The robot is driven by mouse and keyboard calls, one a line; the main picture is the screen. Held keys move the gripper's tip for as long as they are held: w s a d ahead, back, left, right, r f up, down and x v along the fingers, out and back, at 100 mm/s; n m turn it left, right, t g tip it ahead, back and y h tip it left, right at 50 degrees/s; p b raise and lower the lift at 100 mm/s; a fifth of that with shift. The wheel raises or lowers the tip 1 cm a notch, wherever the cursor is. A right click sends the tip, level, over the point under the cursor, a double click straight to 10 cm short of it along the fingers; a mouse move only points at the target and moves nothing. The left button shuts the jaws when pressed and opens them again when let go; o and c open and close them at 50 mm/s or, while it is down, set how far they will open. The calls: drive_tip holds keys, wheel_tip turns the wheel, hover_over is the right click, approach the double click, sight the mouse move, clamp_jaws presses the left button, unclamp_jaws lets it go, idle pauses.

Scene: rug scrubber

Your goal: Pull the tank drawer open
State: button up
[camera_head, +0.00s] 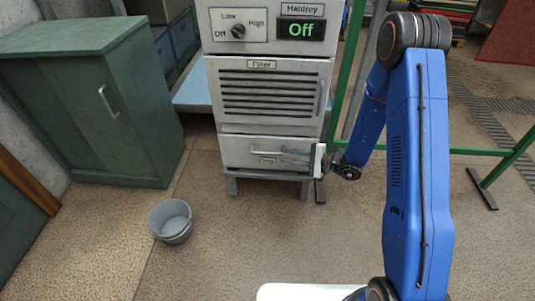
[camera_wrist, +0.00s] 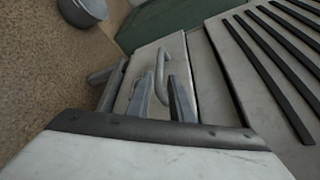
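The tank drawer (camera_head: 235,147) is the bottom front of the grey machine and looks closed, with a small label too blurred to read. Its grey bar handle (camera_wrist: 160,70) stands out from the drawer front in the wrist view. My gripper (camera_head: 283,156) reaches in from the right across the drawer front in the head view and partly hides the handle. In the wrist view my gripper (camera_wrist: 140,85) has its two fingers wide apart. The handle lies between them, nearer the right finger, which hides its lower end. Contact with the handle cannot be told.
A grey bucket (camera_head: 170,221) stands on the floor, front left. A green cabinet (camera_head: 95,100) is at left. Green rails (camera_head: 350,60) stand at right.

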sight(272, 154)
drive_tip(key=x, duration=0.9)
drive_tip(key=shift+w+a+f, duration=0.1)
drive_tip(key=shift+w+a, duration=0.05)
drive_tip(key=shift+a, duration=0.2)
clamp_jaws()
